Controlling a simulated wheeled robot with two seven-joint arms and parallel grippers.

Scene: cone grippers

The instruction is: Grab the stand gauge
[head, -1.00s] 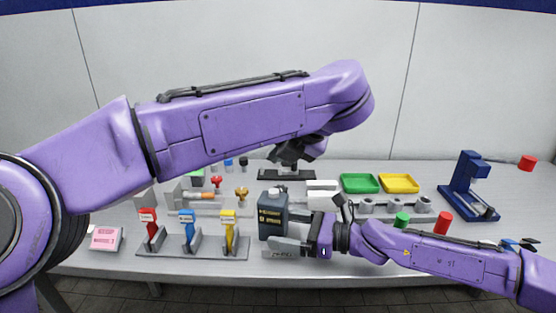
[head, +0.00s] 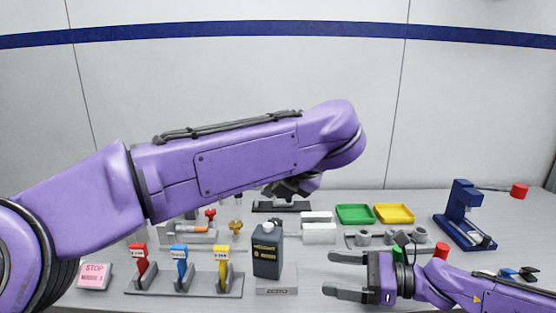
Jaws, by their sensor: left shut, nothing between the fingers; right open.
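I take the blue stand (head: 462,215) at the back right for the stand gauge, though no dial can be made out on it. It is upright, with a C-shaped column on a flat base. My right gripper (head: 328,273) is open and empty at the front, left of the blue stand and well apart from it. Its fingers point left, toward the dark jug (head: 267,250) on its grey base (head: 277,289). My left gripper (head: 290,188) is shut and empty above the back of the table, under my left forearm; its fingertips are partly hidden.
Green tray (head: 355,214) and yellow tray (head: 394,213) lie at the back. A grey rack (head: 389,238) and a red cylinder (head: 441,251) stand near my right wrist.

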